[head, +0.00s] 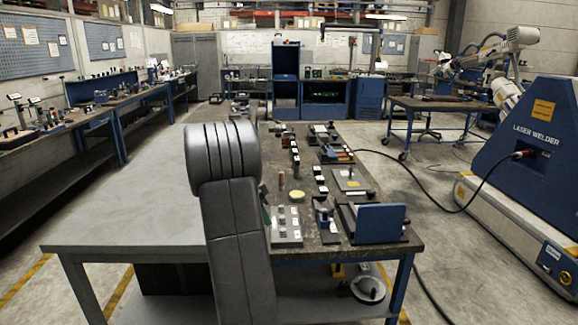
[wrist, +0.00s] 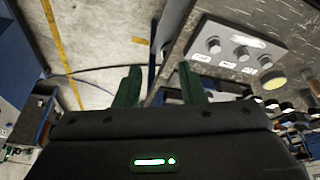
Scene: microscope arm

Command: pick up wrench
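I cannot make out a wrench for certain in either view. My gripper (wrist: 160,68) shows in the wrist view with its two green fingers apart and nothing visible between them. It is over the edge of the dark-topped workbench (wrist: 212,92), with the floor beyond to the left. In the head view my own arm hides most of the gripper; only a bit of green shows beside the arm, left of the bolt plate.
A grey plate with bolts (wrist: 235,47) lies right of the fingers; it also shows in the head view (head: 286,228). Near it are a yellow disc (head: 297,196), small blocks and a blue upright panel (head: 380,223). The grey tabletop (head: 130,215) at left is clear.

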